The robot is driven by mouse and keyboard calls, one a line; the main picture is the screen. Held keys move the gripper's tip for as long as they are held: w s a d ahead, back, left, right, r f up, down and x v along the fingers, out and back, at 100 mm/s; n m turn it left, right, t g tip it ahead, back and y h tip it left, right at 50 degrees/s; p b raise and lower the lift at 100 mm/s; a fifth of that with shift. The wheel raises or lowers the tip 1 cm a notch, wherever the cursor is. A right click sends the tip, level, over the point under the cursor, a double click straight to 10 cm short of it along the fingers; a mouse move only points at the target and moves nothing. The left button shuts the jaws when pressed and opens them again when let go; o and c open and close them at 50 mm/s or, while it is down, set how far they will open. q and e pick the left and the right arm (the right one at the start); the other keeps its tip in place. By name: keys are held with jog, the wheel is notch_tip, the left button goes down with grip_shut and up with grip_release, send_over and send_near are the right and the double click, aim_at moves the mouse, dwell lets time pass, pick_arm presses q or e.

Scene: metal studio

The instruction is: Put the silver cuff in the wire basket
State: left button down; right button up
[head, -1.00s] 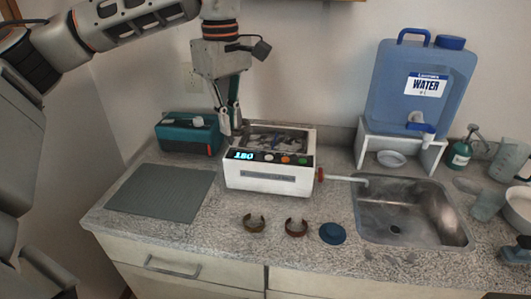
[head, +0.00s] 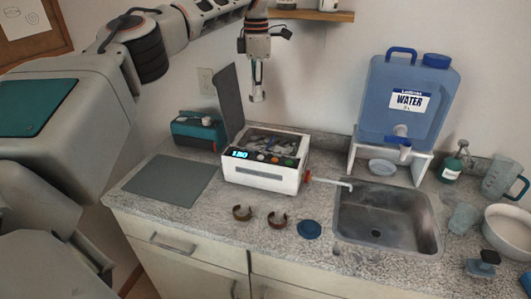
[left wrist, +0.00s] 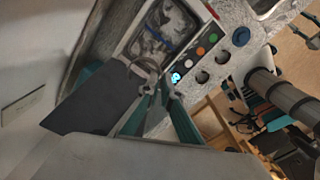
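My left gripper (head: 258,92) hangs above the back of the white cleaner (head: 262,178), pointing down. Its fingertips come together on a thin silver ring, the silver cuff (left wrist: 145,66), in the left wrist view. The cuff is small and hard to make out at the fingertips in the head view. The cleaner's top is open, and its tank shows dark, shiny, cluttered contents; the wire basket cannot be clearly told apart there. The tank (left wrist: 165,30) also shows beyond the cuff in the left wrist view. My right gripper is not in view.
A grey lid (head: 231,100) stands upright at the cleaner's left back. Two brownish cuffs (head: 242,213) (head: 277,220) and a blue disc (head: 309,229) lie in front. A grey mat (head: 171,181) is left, a sink (head: 386,222) right, a water jug (head: 408,105) behind.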

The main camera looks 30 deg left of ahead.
pick_arm(q)
send_near(258, 147)
jog(key=s+d, duration=0.2)
jog(key=s, duration=0.1)
jog(key=s+d+f, duration=0.1)
jog(key=shift+s+f, duration=0.1)
jog(key=shift+s, duration=0.3)
jog(key=shift+f, duration=0.75)
notch_tip(258, 147, down, 4)
jog(key=shift+r, duration=0.1)
